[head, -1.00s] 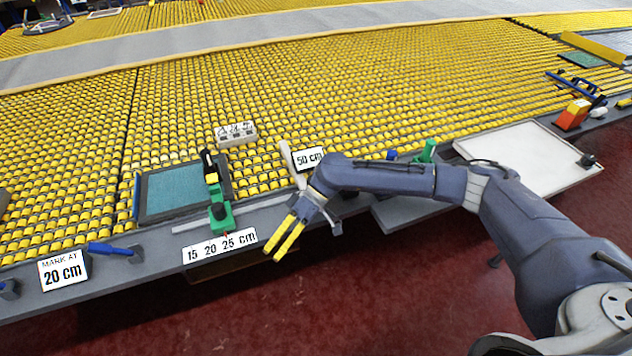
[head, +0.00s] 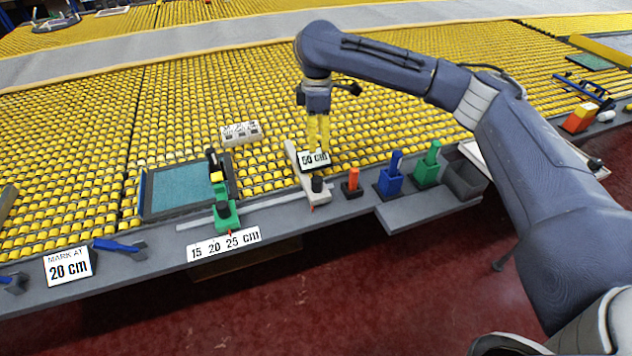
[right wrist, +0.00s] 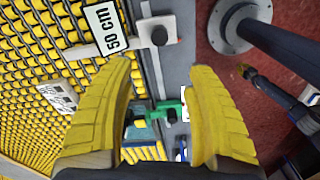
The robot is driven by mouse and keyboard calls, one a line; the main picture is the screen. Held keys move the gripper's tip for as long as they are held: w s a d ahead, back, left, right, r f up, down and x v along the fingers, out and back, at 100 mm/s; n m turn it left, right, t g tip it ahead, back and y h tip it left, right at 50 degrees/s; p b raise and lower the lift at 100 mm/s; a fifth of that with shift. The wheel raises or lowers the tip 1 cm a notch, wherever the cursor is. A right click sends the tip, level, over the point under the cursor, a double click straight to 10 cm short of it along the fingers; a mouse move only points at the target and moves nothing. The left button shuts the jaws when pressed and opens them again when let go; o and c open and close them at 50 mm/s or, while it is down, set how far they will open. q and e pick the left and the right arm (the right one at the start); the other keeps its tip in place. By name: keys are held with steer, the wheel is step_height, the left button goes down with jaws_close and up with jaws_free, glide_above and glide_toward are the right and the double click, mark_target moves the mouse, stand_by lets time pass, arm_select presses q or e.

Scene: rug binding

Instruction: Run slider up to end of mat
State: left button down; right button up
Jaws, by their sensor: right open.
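The teal mat (head: 180,188) lies in a dark tray on the yellow rollers at the table's front left. The green slider (head: 227,216) sits on the pale rail at the mat's right front corner, with a black-topped arm reaching back along the mat's right side. In the right wrist view the slider (right wrist: 168,107) shows between my fingers, farther off. My right gripper (head: 318,146) is open and empty, pointing down over the 50 cm sign (head: 314,160), to the right of the slider. In the wrist view its yellow fingers stand wide apart (right wrist: 160,78). My left gripper is not in view.
A pale crossbar with a black knob (head: 317,184) stands by the 50 cm sign. Red, blue (head: 391,178) and green (head: 428,168) blocks stand along the front edge to the right. The 15 20 25 cm label (head: 224,244) is below the slider. A grey-white block (head: 241,133) lies behind.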

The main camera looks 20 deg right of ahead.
mark_target(317, 178)
step_height(317, 178, down, 17)
steer(key=shift+f, duration=0.1)
stand_by(0.6)
steer(key=shift+o, duration=0.3)
jaws_close()
